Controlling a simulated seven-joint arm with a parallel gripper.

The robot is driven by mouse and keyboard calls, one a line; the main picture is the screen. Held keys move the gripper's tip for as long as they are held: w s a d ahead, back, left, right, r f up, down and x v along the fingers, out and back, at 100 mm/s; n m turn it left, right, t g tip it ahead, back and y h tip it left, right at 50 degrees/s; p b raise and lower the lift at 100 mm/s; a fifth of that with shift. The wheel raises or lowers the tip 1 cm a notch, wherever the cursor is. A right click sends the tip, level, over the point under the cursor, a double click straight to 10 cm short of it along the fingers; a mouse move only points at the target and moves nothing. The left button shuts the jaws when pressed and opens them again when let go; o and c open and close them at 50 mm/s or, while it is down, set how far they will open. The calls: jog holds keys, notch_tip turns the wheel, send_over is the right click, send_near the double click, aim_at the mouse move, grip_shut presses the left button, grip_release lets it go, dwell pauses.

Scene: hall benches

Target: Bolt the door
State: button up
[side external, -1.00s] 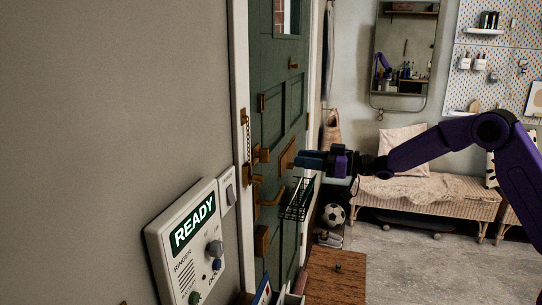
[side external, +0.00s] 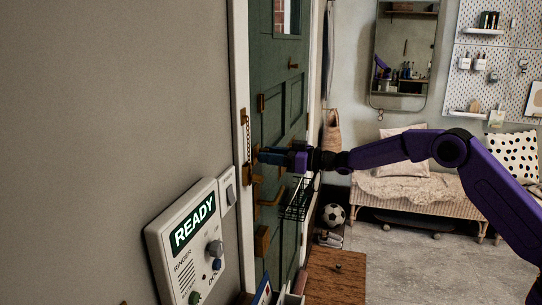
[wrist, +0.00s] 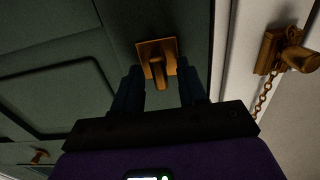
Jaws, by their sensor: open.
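The green door (side external: 284,100) stands in its white frame on the left in the side view, and looks shut. A brass fitting with a turn piece, seemingly the bolt (side external: 256,156), sits on the door near its frame-side edge. In the wrist view its brass plate and thumb piece (wrist: 157,50) lie between and just beyond my two dark fingers. My gripper (side external: 264,157) is open, with its fingertips close to the fitting; it also shows in the wrist view (wrist: 161,88). I cannot tell whether the fingers touch the thumb piece.
A brass door chain (side external: 247,136) hangs on the frame side, at right in the wrist view (wrist: 264,95). Below my gripper are a lever handle (side external: 270,197), a black wire basket (side external: 295,203) and a lower brass lock (side external: 262,241). A READY panel (side external: 187,245) is on the near wall.

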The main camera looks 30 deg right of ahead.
grip_shut()
jog(key=shift+a+n, duration=0.1)
jog(key=shift+n, duration=0.3)
jog(key=shift+s+a+f+n, duration=0.1)
jog(key=shift+n, duration=4.2)
jog(key=shift+s+f+n, duration=0.1)
jog(key=shift+n, duration=4.2)
